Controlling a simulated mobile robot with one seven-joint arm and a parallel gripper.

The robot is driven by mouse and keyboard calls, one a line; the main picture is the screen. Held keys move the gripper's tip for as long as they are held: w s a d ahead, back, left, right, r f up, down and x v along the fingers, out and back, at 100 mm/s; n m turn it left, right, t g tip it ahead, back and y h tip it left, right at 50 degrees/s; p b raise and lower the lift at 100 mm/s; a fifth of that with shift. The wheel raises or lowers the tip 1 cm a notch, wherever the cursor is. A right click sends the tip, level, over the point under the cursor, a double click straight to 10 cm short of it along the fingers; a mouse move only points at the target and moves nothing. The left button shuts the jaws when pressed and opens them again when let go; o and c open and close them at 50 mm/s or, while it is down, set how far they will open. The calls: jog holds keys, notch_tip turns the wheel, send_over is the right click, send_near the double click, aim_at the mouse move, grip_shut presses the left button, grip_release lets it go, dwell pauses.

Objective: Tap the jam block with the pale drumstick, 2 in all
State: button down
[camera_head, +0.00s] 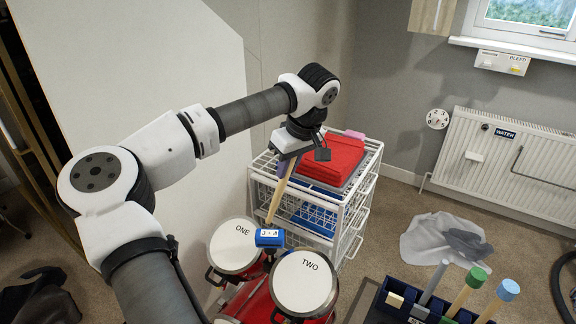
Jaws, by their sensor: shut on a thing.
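My gripper (290,163) is shut on the upper end of the pale drumstick (279,195). The stick points down and slightly left. Its lower end is at the upper edge of the blue jam block (270,239) in this view; I cannot tell whether they touch. The jam block has a small white label on its front and sits between two white-topped drums. My fingertips are partly hidden by the dark wrist.
Drum ONE (237,244) and drum TWO (304,283) flank the block. A dark rack (397,308) at the lower right holds several coloured-ended sticks. A grey cloth (425,238) lies on the carpet.

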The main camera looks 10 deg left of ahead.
notch_tip(320, 180, up, 6)
jog(key=p, duration=0.4)
jog(key=shift+p, duration=0.4)
